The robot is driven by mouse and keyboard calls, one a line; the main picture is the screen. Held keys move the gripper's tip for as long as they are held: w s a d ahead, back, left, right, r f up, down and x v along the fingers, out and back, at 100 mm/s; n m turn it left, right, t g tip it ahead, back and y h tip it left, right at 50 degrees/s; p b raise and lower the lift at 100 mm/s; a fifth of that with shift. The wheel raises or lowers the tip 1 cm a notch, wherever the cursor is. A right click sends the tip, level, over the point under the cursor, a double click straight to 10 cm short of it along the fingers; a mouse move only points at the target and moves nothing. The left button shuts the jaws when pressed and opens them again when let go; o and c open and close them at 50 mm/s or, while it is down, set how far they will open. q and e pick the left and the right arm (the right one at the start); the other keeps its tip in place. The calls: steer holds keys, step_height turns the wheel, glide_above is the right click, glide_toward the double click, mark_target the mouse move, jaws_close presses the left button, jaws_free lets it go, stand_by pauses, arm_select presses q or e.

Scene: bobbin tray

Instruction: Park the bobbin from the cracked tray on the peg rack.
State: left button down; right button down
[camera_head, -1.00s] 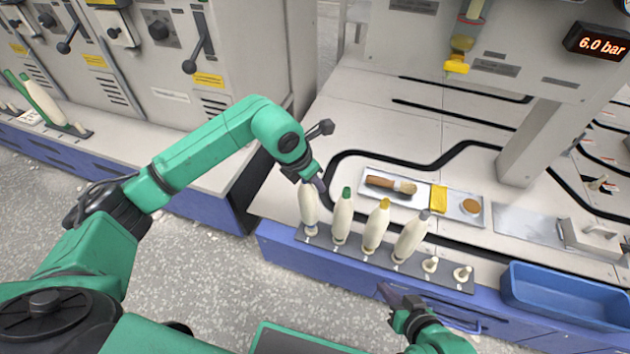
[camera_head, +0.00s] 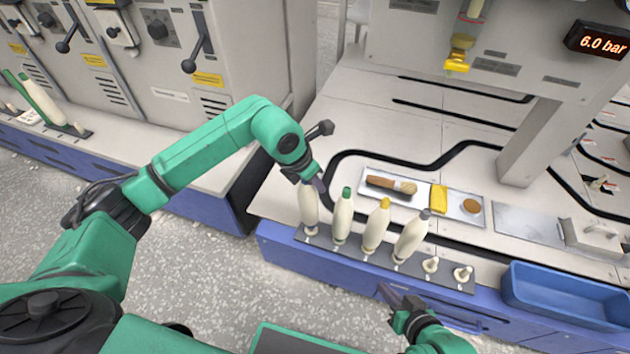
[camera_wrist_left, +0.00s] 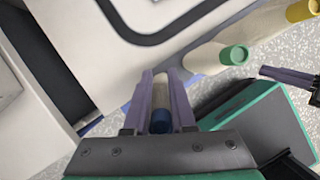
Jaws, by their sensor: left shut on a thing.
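My left gripper (camera_head: 316,182) is shut on the top of a cream bobbin (camera_head: 309,208), the leftmost of a row. In the left wrist view, this bobbin (camera_wrist_left: 160,96) lies between the two fingers, with a blue end (camera_wrist_left: 160,121). It stands nearly upright at the left end of the dark peg rack (camera_head: 448,284), its foot at the peg there; I cannot tell whether it is fully seated. Beside it stand a green-topped bobbin (camera_head: 343,218), a yellow-topped one (camera_head: 376,228) and a grey-topped one (camera_head: 411,238). My right gripper (camera_head: 398,300) hangs in front of the rack, apart from it; its jaw state is unclear.
Two bare pegs (camera_head: 431,265) are at the rack's right end. A blue bin (camera_head: 565,292) stands right of it. Behind, a metal tray (camera_head: 455,210) holds a brush, a yellow cloth and a brown disc. Another rack with bobbins (camera_head: 42,102) is far left. No cracked tray is recognisable.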

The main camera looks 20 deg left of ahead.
arm_select(q)
steer(key=shift+f+b, duration=0.65)
steer(key=shift+f, duration=0.3)
stand_by(0.4)
steer(key=shift+r+p, duration=0.6)
steer(key=shift+r, duration=0.2)
steer(key=shift+f+b, duration=0.8)
steer(key=shift+f, duration=0.25)
steer(key=c, duration=1)
jaws_free()
steer(key=shift+c, duration=0.2)
steer(key=p+v, duration=0.4)
steer(key=v, duration=0.1)
steer(key=shift+r, duration=0.2)
steer(key=shift+p+v, duration=1.75)
steer(key=shift+v, duration=1.15)
steer(key=shift+s, duration=0.15)
